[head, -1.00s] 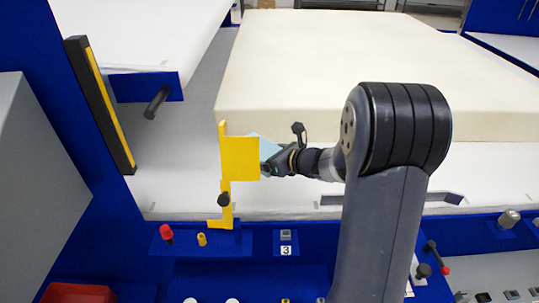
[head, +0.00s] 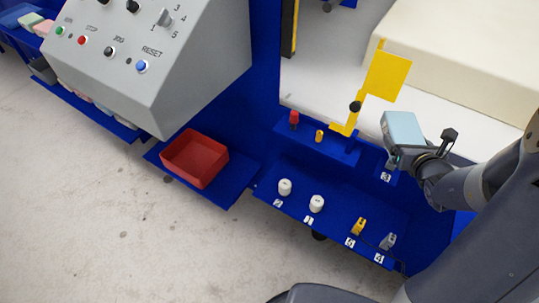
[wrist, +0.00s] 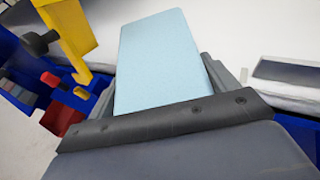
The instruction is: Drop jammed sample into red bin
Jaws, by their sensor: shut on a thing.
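The jammed sample is a light blue block (head: 402,129), held in my gripper (head: 398,158) at the right of the head view. In the wrist view the blue sample (wrist: 158,62) fills the middle, between the fingers of my gripper (wrist: 160,85). The gripper is shut on it and holds it above the blue panel's right end. The red bin (head: 194,157) is an open tray on a low blue shelf, left of the gripper and well apart from it. The bin's inside looks empty.
A yellow bracket (head: 386,77) stands just left of the sample. Several knobs and plugs, including a white one (head: 317,203), sit on the blue panel between gripper and bin. A grey control console (head: 180,60) rises behind the bin. A cream foam block (head: 470,50) lies at upper right.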

